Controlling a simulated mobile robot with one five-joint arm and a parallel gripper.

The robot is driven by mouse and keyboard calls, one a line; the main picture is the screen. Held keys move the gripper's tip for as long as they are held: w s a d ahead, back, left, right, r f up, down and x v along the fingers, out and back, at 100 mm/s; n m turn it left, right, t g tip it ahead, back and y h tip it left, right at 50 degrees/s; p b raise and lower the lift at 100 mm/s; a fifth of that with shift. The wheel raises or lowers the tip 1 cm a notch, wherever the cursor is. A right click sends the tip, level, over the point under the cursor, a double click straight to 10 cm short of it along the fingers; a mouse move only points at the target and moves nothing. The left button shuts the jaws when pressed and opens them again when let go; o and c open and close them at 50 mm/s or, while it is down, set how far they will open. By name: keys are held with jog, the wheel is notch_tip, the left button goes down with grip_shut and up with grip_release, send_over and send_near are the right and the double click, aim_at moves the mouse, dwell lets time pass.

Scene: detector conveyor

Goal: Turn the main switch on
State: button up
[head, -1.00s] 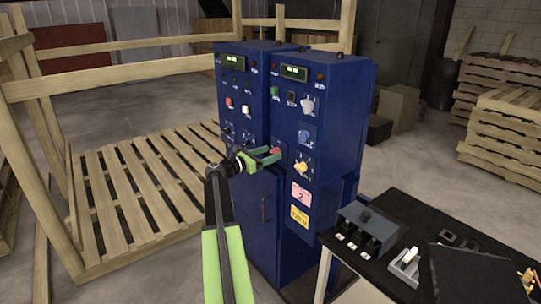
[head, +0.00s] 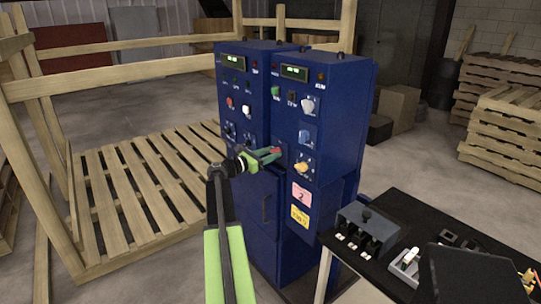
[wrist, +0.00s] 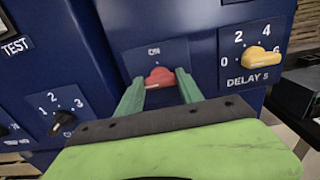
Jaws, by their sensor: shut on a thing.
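The main switch is a red knob (wrist: 159,77) on a dark plate marked "ON" on the front of the blue cabinet. In the wrist view my two green fingers (wrist: 158,86) stand on either side of the knob and are shut on it. The knob's grip bar lies roughly sideways in this view; the fingers hide part of its edges. In the head view my gripper (head: 269,156) reaches the cabinet front from the left, and a little of the red knob (head: 275,151) shows between the fingers.
A black dial (wrist: 63,121) is at lower left. A black table (head: 400,205) with devices stands right of the cabinet (head: 340,120). A wooden pallet (head: 150,200) lies at left.

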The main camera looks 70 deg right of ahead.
jog(key=shift+d+r+m, duration=0.1)
jog(key=shift+d+m, duration=0.1)
jog(key=shift+m, duration=0.2)
jog(key=m, duration=0.8)
jog(key=shift+s, duration=0.1)
jog(key=shift+m, duration=4.4)
jog(key=o, duration=1.4)
jog(key=shift+f, duration=0.2)
jog(key=shift+m, duration=0.3)
